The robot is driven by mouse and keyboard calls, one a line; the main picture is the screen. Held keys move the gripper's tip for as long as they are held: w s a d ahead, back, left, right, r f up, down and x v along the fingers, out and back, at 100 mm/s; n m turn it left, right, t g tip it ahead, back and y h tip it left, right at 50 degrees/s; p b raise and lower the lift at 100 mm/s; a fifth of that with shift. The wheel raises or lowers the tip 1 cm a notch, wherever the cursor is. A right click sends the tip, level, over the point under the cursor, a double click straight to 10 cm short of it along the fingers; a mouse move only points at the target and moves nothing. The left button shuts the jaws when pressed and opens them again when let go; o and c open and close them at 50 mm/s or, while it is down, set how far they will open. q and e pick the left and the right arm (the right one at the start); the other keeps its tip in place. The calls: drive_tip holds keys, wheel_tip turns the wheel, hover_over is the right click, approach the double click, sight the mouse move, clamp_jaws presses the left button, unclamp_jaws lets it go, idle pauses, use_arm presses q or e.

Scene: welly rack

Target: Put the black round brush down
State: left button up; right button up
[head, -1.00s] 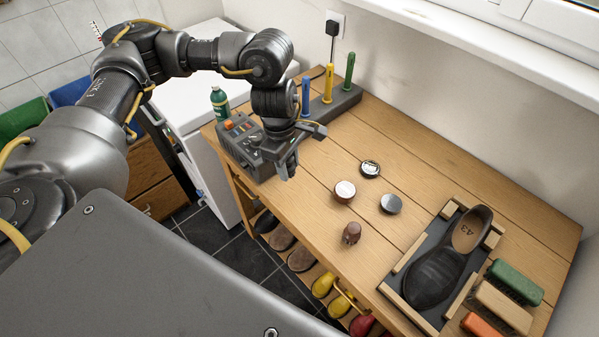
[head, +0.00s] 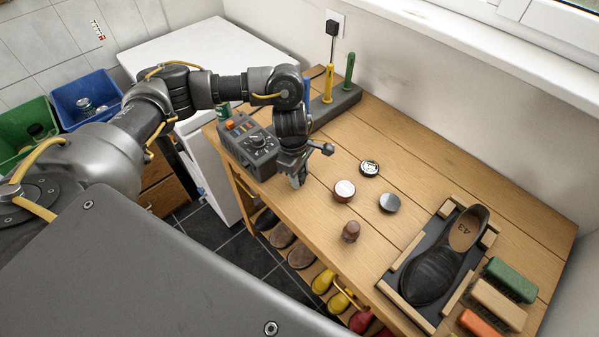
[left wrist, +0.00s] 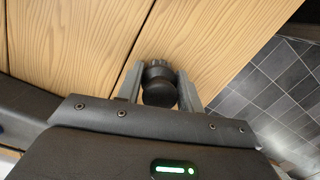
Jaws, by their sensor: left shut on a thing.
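My left gripper (head: 297,180) is low over the left front part of the wooden bench, beside the grey control box. In the left wrist view the black round brush (left wrist: 159,86) sits between its two fingers, which are shut on it. The brush is over the bench boards near the front edge, with dark floor tiles to the right. In the head view the gripper mostly hides the brush, and I cannot tell whether it touches the bench. My right gripper is not in view.
A black shoe (head: 432,272) lies in a tray, with several block brushes beyond. Boots stand below the front edge.

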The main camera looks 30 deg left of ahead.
use_arm(q)
drive_tip(key=shift+f, duration=0.1)
drive_tip(key=o, duration=0.7)
drive_tip(key=shift+f, duration=0.1)
drive_tip(key=shift+c, duration=0.2)
drive_tip(key=o, duration=0.4)
drive_tip(key=shift+o, duration=0.2)
drive_tip(key=shift+r, duration=0.3)
drive_tip(key=r, duration=0.4)
drive_tip(key=a+r+b, duration=0.1)
drive_tip(key=r, duration=0.6)
drive_tip(key=shift+a+r+b, duration=0.2)
drive_tip(key=shift+r+b, duration=0.15)
drive_tip(key=shift+r, duration=0.05)
